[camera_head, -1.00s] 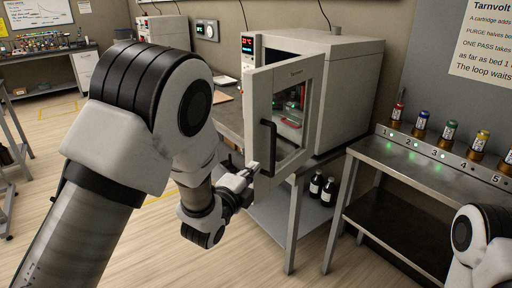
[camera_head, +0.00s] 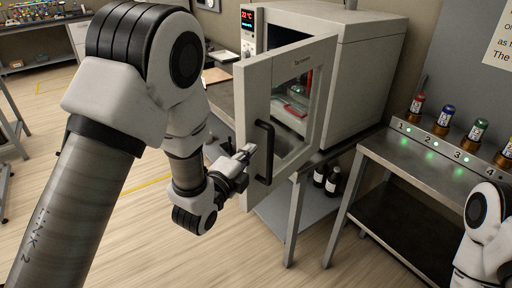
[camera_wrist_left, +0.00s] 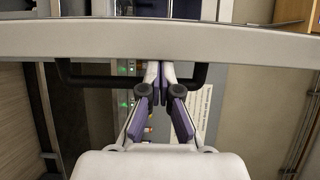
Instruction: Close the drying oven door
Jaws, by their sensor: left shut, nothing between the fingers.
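The drying oven (camera_head: 350,60) stands on a bench with its door (camera_head: 257,95) swung open towards me. The door has a window and a black vertical bar handle (camera_head: 268,150). My left gripper (camera_head: 247,151) is just left of the handle, its fingers shut and empty, pointing at the door. In the left wrist view, the door's pale edge (camera_wrist_left: 80,38) crosses the top and the handle (camera_wrist_left: 85,76) runs behind the finger tips (camera_wrist_left: 158,72). I cannot tell whether they touch. My right gripper is out of view; only part of the right arm shows at lower right.
Inside the oven, a red item (camera_head: 293,110) shows through the window. To the right is a metal table (camera_head: 400,150) with several numbered, coloured-cap vials. Dark bottles (camera_head: 326,178) stand on the shelf below the oven. Wooden floor is open at lower left.

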